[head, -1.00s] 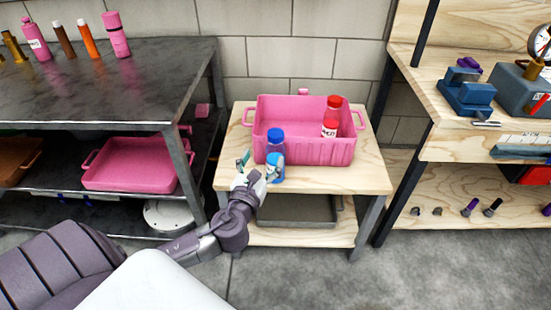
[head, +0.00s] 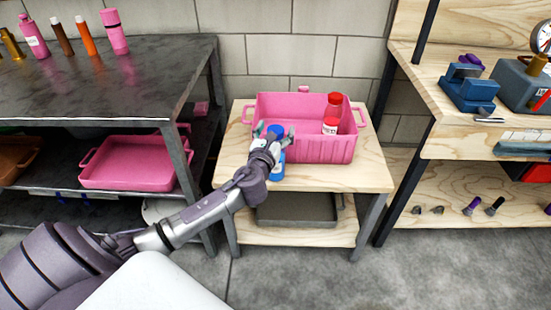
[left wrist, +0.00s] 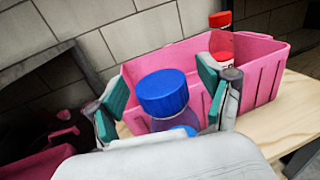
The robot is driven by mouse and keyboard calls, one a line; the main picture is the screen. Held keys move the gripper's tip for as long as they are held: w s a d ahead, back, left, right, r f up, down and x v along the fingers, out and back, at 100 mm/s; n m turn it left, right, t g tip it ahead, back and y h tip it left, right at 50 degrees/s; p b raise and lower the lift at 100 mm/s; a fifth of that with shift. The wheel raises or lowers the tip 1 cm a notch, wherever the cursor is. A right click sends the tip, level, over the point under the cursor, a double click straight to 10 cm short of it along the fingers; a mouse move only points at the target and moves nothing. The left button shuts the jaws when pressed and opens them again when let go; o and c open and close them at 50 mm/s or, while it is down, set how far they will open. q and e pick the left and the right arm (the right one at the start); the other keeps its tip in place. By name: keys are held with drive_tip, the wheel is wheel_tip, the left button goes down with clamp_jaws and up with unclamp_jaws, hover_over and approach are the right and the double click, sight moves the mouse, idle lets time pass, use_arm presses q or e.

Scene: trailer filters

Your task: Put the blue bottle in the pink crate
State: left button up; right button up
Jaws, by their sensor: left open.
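The blue bottle (head: 277,171) stands upright on the small wooden table, just in front of the pink crate. Its blue cap (left wrist: 163,92) shows in the left wrist view, and my gripper partly hides the bottle in the head view. The pink crate (head: 312,150) sits on the table and holds a red-capped bottle (head: 335,99). My left gripper (head: 272,134) is open at the upper part of the blue bottle. In the left wrist view its teal finger pads (left wrist: 162,93) stand on either side of the cap, with a visible gap. My right gripper is not in view.
A dark metal shelf (head: 110,95) with several bottles on top and another pink crate (head: 130,163) below stands at left. A wooden workbench (head: 470,150) with tools stands at right. A grey tray (head: 297,209) lies on the table's lower shelf.

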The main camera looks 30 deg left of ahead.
use_arm(q)
clamp_jaws()
idle(0.3)
drive_tip(key=shift+r, duration=0.2)
